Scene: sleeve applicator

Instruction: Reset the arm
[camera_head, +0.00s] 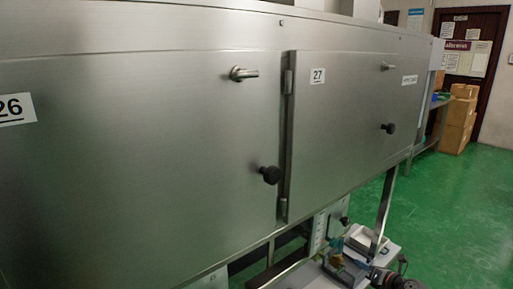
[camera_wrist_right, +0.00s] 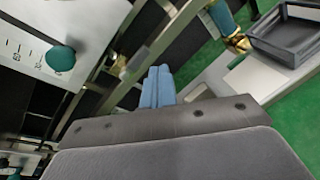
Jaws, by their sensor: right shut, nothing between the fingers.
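My right gripper (camera_wrist_right: 157,86) shows in the right wrist view as two light blue fingers pressed together, with nothing between them. It is beside the metal frame under the machine. In the head view, part of my right arm shows at the bottom right edge, low in front of the machine; its fingers are hard to make out there. My left gripper is in neither view. The steel machine (camera_head: 150,150) fills most of the head view, with closed doors marked 26 and 27, black knobs and metal handles.
A teal and brass fitting (camera_wrist_right: 232,30) and a grey tray (camera_wrist_right: 285,35) are to the right of the fingers in the wrist view. A panel with a teal knob (camera_wrist_right: 60,58) is at left. Cardboard boxes (camera_head: 458,118) stand at the back right. Green floor (camera_head: 450,200) is open at right.

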